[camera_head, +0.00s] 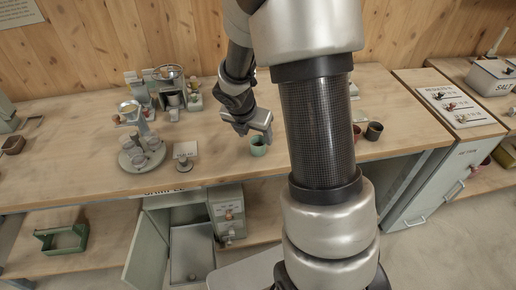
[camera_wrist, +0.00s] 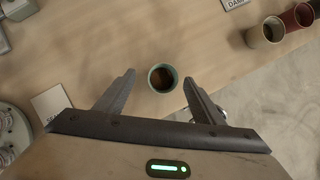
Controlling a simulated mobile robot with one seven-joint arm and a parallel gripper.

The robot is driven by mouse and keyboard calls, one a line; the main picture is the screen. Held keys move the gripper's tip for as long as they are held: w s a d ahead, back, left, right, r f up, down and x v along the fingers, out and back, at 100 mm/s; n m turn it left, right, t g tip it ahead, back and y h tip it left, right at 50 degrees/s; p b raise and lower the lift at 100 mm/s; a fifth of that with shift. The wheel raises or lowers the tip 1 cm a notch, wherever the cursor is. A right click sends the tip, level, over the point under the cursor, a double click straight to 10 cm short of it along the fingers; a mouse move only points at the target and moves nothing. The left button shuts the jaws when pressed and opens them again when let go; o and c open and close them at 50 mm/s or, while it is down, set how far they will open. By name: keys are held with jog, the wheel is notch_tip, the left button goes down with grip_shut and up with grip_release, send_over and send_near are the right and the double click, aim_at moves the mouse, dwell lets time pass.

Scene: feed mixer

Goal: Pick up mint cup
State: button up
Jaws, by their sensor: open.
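The mint cup (camera_head: 258,147) stands upright on the wooden workbench, just below my gripper (camera_head: 258,128) in the head view. In the wrist view the mint cup (camera_wrist: 162,77) shows from above as a mint rim around a dark brown inside. My gripper (camera_wrist: 160,95) is open in the wrist view. Its two fingers point toward the cup, one on each side, and the cup's rim lies near the gap between the tips.
A dark cup (camera_head: 374,131) and a red cup (camera_head: 356,133) stand to the right, partly near my arm. A round grey tray (camera_head: 127,160) with several cups is at the left, beside a small sign (camera_head: 186,150). The workbench's front edge (camera_head: 215,182) is close.

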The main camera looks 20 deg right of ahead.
aim_at(258, 143)
jog(key=x, duration=0.1)
jog(key=b+x, duration=0.1)
jog(key=x, duration=0.1)
jog(key=s+x, duration=0.1)
jog(key=x, duration=0.1)
jog(key=shift+w+f+b, duration=0.1)
jog(key=shift+f+b, duration=0.2)
jog(key=shift+b, duration=0.1)
jog(key=shift+r, duration=0.1)
jog(key=c, duration=1.1)
